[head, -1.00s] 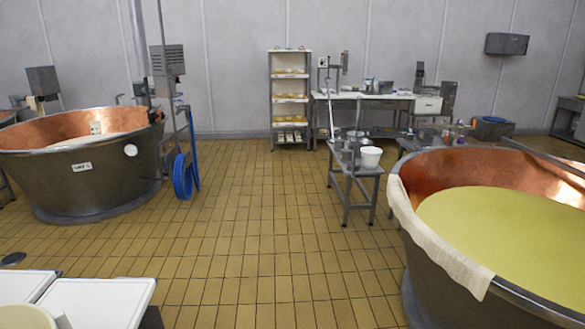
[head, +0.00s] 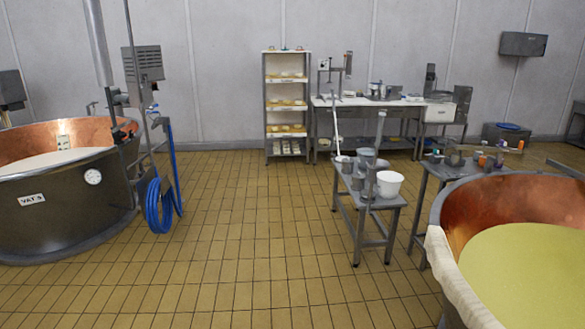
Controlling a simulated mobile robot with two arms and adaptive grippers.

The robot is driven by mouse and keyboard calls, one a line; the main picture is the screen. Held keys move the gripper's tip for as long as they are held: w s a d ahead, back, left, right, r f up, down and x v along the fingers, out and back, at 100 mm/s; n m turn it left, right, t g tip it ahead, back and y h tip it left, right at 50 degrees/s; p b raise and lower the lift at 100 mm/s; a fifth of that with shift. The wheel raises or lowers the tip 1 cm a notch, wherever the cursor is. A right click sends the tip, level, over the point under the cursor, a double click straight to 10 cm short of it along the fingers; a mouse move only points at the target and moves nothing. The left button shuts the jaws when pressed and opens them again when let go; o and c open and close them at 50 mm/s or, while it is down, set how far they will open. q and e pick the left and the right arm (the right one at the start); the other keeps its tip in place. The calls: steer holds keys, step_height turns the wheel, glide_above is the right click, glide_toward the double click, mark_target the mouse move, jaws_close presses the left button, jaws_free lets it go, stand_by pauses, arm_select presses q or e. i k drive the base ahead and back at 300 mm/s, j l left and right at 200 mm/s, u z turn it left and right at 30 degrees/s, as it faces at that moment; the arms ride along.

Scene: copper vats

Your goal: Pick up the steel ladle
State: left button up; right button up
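On a small grey bench (head: 392,204) right of centre stand several steel vessels and a white bucket (head: 389,184). A grey upright handle (head: 379,135) rises among them just left of the bucket. It may belong to the steel ladle, but its lower end is too small and crowded to tell. A thin pale handle (head: 335,110) also stands up at the far end of the bench. Neither of my grippers is in view.
Copper vats stand at the left (head: 65,205) and right (head: 500,205), the right one holding yellow liquid. A blue hose (head: 160,205) hangs by the left vat. A side table (head: 470,168), shelf rack (head: 265,105) and worktable (head: 365,101) stand beyond. The tiled floor (head: 240,240) between is clear.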

mark_target(364, 194)
steer(key=i+z, duration=0.15)
steer(key=i, duration=0.45)
steer(key=i+z, duration=0.1)
steer(key=i, duration=0.5)
steer(key=i+j+z, duration=0.15)
steer(key=i, duration=0.45)
